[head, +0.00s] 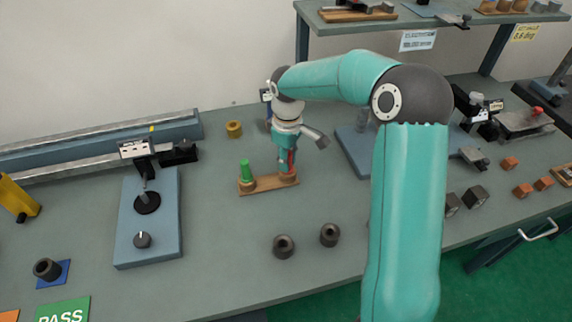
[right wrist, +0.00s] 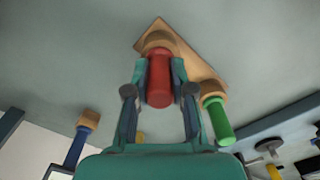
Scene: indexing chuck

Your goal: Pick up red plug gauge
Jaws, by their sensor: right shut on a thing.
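The red plug gauge (head: 291,158) stands upright at the right end of a small wooden stand (head: 266,186). My right gripper (head: 287,163) comes down over it from above and is shut on it. In the right wrist view the red plug gauge (right wrist: 159,82) lies between the two fingers, its far end at a wooden collar on the stand (right wrist: 200,68); I cannot tell whether it is clear of the stand. A green plug gauge (head: 246,171) stands at the stand's left end, beside my right fingers. My left gripper is out of view.
A blue-grey base plate (head: 148,220) with a dial instrument is at left. The bench between is clear. A raised shelf (head: 430,20) stands behind at right.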

